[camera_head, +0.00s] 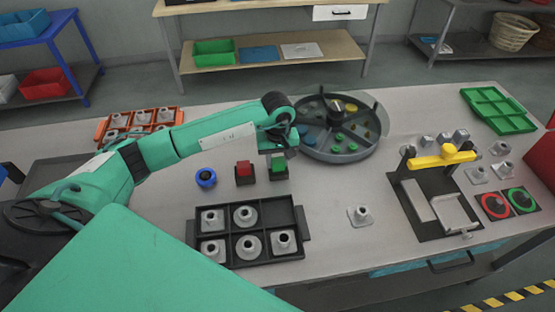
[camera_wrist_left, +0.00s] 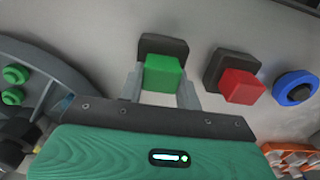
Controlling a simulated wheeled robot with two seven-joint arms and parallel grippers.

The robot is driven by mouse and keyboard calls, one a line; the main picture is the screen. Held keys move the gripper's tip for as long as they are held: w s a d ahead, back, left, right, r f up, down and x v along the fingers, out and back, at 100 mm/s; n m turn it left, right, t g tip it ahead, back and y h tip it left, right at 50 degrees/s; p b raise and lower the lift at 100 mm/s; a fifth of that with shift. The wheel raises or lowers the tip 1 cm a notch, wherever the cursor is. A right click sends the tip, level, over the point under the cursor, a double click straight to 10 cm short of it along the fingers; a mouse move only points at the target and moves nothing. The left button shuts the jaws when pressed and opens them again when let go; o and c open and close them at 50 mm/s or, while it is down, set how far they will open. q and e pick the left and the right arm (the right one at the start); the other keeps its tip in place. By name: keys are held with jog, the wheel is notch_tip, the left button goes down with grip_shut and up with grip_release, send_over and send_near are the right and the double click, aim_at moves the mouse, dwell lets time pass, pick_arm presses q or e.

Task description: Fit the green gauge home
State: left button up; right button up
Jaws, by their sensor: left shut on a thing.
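The green gauge (camera_head: 278,162) is a small green block at the middle of the table, over a dark square base (camera_head: 279,175). My left gripper (camera_head: 276,152) reaches down onto it from above. In the left wrist view the green gauge (camera_wrist_left: 163,74) sits between the two grey fingers, which are shut on it. The dark base (camera_wrist_left: 163,47) shows just behind it there. I cannot tell whether the gauge is fully seated in the base. My right gripper is not in view.
A red block (camera_head: 244,168) on a similar dark base and a blue ring (camera_head: 206,177) stand left of the gauge. A round grey turntable tray (camera_head: 363,150) is close on the right. A black compartment tray (camera_head: 293,203) with grey flanged parts lies in front. A yellow-handled fixture (camera_head: 443,158) stands at right.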

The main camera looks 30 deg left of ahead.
pick_arm(q)
jog(key=shift+s+f, duration=0.1)
jog(key=o, duration=1.1)
jog(key=shift+d, duration=0.1)
notch_tip(320, 180, up, 14)
jog(key=b, duration=0.4)
